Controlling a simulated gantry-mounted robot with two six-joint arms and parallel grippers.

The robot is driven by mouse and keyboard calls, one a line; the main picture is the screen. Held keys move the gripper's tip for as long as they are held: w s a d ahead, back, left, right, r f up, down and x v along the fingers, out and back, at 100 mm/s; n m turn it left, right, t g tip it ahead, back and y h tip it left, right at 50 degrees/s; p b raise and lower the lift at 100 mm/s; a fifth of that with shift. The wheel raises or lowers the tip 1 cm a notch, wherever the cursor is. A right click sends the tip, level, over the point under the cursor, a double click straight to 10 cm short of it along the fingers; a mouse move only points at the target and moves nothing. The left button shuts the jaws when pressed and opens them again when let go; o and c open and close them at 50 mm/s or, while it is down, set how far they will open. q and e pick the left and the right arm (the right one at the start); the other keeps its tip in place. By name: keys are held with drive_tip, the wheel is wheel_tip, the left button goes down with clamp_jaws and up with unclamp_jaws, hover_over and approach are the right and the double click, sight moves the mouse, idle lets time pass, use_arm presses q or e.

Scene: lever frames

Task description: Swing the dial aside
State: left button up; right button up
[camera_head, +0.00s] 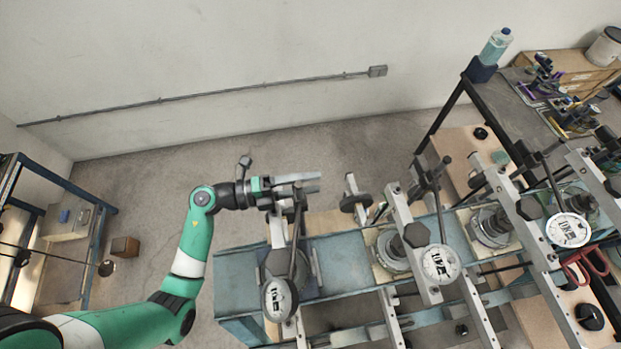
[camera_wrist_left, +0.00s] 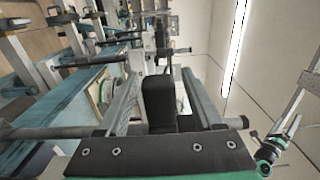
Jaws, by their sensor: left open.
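A white round dial (camera_head: 278,300) hangs at the near end of the leftmost lever frame on the blue bench. A dark upright rod (camera_head: 297,235) rises beside it. My left gripper (camera_head: 305,183) is open at the top of that rod, reaching in from the left. Whether the rod lies between the fingers or just beside them I cannot tell. In the left wrist view the open jaws (camera_wrist_left: 165,105) show with a dark block between or beyond them. My right gripper (camera_wrist_left: 290,126) seems to show small at the right of that view, its jaws unclear.
More lever frames stand to the right, with a middle dial (camera_head: 440,264) and a right dial (camera_head: 568,230). A bottle (camera_head: 495,45) stands on the back table. Open floor lies left of the blue bench (camera_head: 236,283).

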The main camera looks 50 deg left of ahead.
use_arm(q)
drive_tip(key=shift+w+d, duration=0.15)
drive_tip(key=shift+w, duration=0.15)
clamp_jaws()
idle(1.3)
